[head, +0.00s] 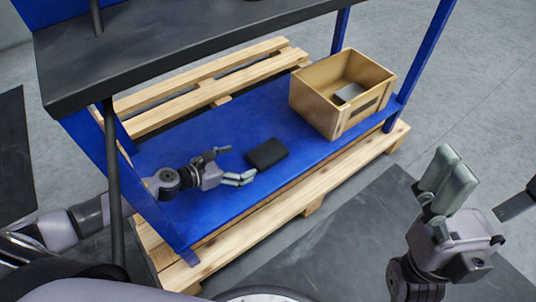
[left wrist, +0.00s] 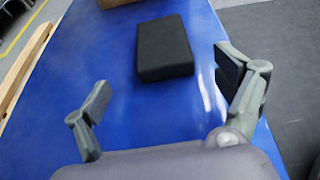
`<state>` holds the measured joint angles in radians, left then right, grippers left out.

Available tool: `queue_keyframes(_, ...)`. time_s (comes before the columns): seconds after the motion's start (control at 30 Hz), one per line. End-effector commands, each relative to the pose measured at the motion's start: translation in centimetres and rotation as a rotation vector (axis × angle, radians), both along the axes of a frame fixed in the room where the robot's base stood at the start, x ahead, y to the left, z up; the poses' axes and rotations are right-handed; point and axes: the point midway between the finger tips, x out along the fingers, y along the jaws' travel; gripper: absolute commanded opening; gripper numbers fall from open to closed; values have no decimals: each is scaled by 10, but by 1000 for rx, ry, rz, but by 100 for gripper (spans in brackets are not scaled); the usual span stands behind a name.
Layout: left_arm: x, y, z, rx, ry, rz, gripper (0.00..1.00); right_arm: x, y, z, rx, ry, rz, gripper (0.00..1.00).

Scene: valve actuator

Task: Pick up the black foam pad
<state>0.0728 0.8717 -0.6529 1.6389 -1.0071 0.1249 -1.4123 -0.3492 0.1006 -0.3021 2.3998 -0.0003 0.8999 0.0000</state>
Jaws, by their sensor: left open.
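The black foam pad (head: 267,154) lies flat on the blue shelf (head: 270,115), left of the wooden crate. In the left wrist view the pad (left wrist: 164,48) is ahead of the fingers, between their lines and nearer the right finger. My left gripper (head: 236,165) is open and empty, low over the shelf just left of the pad and apart from it. Its two fingers are spread wide in the left wrist view (left wrist: 164,82). My right gripper (head: 448,172) is raised at the right, away from the pad, with nothing seen in it; its finger gap is unclear.
The wooden crate (head: 313,105) stands at the shelf's right end with a grey object (head: 348,93) inside. A blue post (head: 425,50) rises at the right. Wooden pallet slats (head: 290,205) show below. The shelf around the pad is clear.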

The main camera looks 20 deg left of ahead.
Motion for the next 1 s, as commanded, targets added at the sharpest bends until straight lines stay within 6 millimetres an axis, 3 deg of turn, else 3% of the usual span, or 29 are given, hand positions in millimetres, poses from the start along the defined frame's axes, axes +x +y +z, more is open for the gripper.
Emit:
queue_keyframes(0.1, 16, -12, -7, -2, -2, -1, 90, 0, 0, -3, 0, 0, 0, 86)
queue_keyframes(0.37, 30, -23, -15, -1, -1, -1, 90, 0, 0, -5, 1, 0, -1, 86)
queue_keyframes(0.63, 58, -45, -29, -1, -1, -1, 90, 0, -1, -14, 0, 1, -2, 86)
queue_keyframes(1.0, 64, -50, -32, 0, 1, -1, 89, 0, -1, -15, 0, 1, -3, 86)
